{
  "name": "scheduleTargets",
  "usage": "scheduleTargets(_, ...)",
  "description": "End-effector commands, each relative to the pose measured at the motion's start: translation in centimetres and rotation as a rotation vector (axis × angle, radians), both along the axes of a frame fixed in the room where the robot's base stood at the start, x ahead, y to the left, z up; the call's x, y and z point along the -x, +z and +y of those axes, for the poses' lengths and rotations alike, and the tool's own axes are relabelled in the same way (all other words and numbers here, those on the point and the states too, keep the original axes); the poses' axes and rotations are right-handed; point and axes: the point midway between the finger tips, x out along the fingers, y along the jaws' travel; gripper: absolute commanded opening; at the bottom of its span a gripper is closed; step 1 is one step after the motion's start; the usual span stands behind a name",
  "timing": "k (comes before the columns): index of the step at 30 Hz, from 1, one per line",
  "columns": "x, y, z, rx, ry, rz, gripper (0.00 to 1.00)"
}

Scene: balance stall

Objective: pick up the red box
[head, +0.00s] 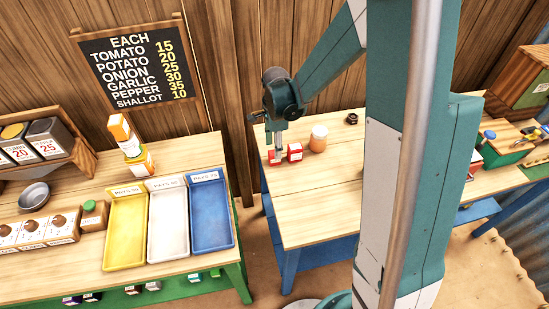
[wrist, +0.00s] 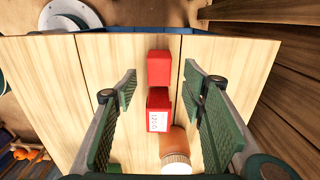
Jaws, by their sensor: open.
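Two red box-like things lie close together on the wooden table. One is a plain red block (wrist: 158,68), and the other is a red box with a white printed label (wrist: 158,108). In the head view the plain block (head: 274,158) is at the left and the labelled box (head: 295,152) is just to its right. My gripper (head: 279,152) points down at them, and its fingers partly cover the plain block. In the wrist view my gripper (wrist: 160,84) is open, with one finger on each side of the red things and a gap to both. Nothing is held.
An orange jar with a pale lid (head: 318,138) stands close to the labelled box. A small dark round thing (head: 351,118) is farther back. The front of this table (head: 310,215) is clear. Another table holds yellow, white and blue trays (head: 211,222) at the left.

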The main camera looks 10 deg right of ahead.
Motion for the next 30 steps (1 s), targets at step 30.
scheduleTargets(30,0.1,-4.4,0.2,0.0,0.001,0.0,0.41)
